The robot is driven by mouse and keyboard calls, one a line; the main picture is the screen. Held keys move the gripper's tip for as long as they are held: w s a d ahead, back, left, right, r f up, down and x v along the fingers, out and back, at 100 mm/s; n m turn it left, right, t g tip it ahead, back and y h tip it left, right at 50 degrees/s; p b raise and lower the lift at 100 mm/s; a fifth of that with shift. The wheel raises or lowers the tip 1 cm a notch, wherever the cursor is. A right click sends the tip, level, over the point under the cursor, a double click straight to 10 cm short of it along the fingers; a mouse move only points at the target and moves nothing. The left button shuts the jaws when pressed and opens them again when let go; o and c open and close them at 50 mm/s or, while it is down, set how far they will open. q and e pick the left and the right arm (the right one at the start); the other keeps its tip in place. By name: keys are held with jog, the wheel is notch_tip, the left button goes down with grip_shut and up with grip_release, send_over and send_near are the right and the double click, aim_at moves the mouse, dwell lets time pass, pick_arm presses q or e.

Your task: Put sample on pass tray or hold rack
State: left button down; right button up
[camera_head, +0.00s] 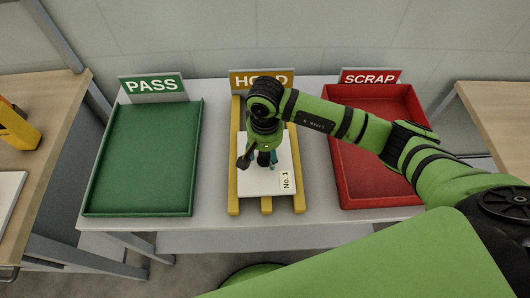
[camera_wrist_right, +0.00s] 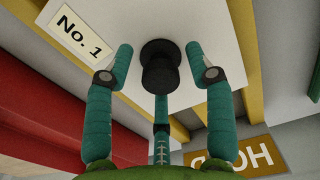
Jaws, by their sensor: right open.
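The sample is a white plate (camera_head: 257,182) with a "No. 1" label and a dark round knob. It lies on the yellow hold rack (camera_head: 234,203) in the middle of the table. My right gripper (camera_head: 260,163) is over the plate, with its fingers around the knob. In the right wrist view the knob (camera_wrist_right: 160,67) stands between the spread teal fingers, with gaps on both sides. The right gripper is open. The green pass tray (camera_head: 145,160) is empty, to the left of the rack. My left gripper is not in view.
A red scrap tray (camera_head: 376,190) stands right of the rack, partly behind my right arm. PASS, HOLD and SCRAP signs stand at the back. Wooden tables flank both sides; a yellow object (camera_head: 16,128) sits on the left one. Narrow strips of white table separate the trays.

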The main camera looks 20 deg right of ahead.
notch_tip(320, 180, up, 11)
jog(key=b, duration=0.3)
jog(key=shift+r, duration=0.2)
